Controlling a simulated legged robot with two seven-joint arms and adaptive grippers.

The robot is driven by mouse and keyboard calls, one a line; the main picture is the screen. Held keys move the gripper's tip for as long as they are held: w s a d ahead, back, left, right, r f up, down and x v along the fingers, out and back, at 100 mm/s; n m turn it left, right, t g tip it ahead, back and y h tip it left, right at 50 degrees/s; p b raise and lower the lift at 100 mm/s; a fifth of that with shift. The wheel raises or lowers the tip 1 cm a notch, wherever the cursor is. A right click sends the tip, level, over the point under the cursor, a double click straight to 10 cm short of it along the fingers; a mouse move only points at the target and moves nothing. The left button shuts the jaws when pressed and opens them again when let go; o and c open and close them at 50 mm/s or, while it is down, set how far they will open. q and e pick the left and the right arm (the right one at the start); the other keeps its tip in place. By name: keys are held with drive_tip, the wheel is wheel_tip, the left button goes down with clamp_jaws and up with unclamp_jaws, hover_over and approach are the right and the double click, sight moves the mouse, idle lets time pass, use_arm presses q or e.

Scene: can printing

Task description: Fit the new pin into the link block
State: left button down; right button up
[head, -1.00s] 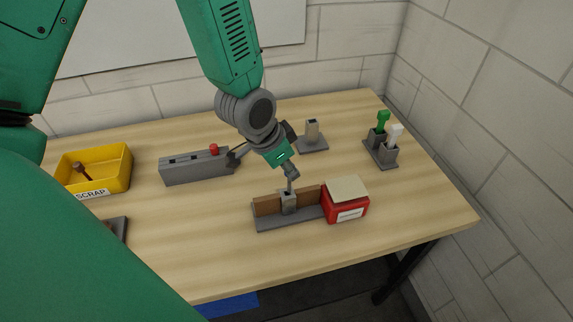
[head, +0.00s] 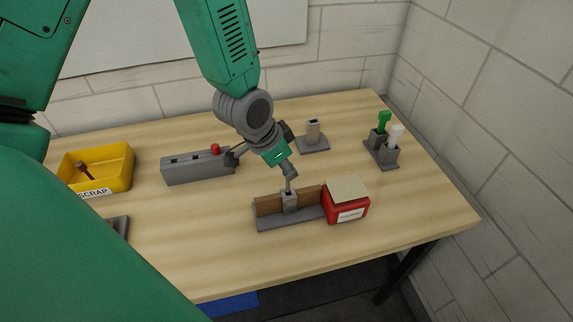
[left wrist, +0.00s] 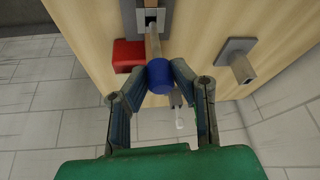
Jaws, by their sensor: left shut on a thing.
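My left gripper (head: 289,173) is over the link block (head: 289,201), pointing down. It is shut on a pin with a blue head (left wrist: 158,76); the gripper also shows in the left wrist view (left wrist: 158,80). The pin's pale shaft runs from the fingers to the grey link block (left wrist: 152,18), which has a dark square opening on top. The shaft's end is at or just over this opening; I cannot tell whether it is inside. The block stands upright in a grey fixture (head: 275,222) with brown walls. My right gripper is not in view.
A red box with a tan top (head: 346,205) stands against the fixture's right end. Behind are a grey unit with a red button (head: 197,167) and a small post on a plate (head: 313,133).

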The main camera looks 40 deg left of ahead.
use_arm(q)
drive_tip(key=shift+f, duration=0.3)
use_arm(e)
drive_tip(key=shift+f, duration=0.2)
use_arm(q)
drive_tip(key=shift+a+f, duration=0.15)
drive_tip(key=shift+a, duration=0.15)
drive_tip(key=shift+a+r, duration=0.15)
drive_tip(key=shift+r, duration=0.05)
drive_tip(key=shift+r+p, duration=0.2)
drive_tip(key=shift+p, duration=0.15)
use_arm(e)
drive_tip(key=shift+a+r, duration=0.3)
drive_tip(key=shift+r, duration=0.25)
use_arm(q)
drive_tip(key=shift+d, duration=0.3)
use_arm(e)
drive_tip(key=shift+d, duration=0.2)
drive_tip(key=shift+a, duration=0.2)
use_arm(q)
drive_tip(key=shift+d, duration=0.35)
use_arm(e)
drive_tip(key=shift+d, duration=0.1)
